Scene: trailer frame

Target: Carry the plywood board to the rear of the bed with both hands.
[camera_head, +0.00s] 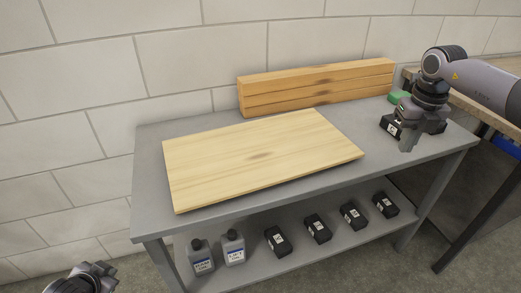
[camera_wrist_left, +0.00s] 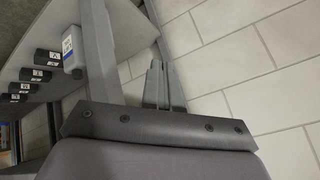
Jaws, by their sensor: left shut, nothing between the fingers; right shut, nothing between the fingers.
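The plywood board (camera_head: 255,160) is a pale wooden panel lying flat on the grey table (camera_head: 149,170). Its near left corner sits close to the table's front edge. My left gripper (camera_head: 85,278) is low at the bottom left of the head view, apart from the board and table. In the left wrist view its fingers (camera_wrist_left: 157,78) are together and empty, beside a table leg. My right gripper (camera_head: 406,146) is over the table's right end, to the right of the board and apart from it. Its fingers point down and are shut with nothing in them.
Stacked timber beams (camera_head: 318,88) lie behind the board by the block wall. A black labelled box (camera_head: 389,127) and a green object (camera_head: 398,97) are near my right gripper. The lower shelf holds two grey bottles (camera_head: 233,248) and several black boxes (camera_head: 318,229).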

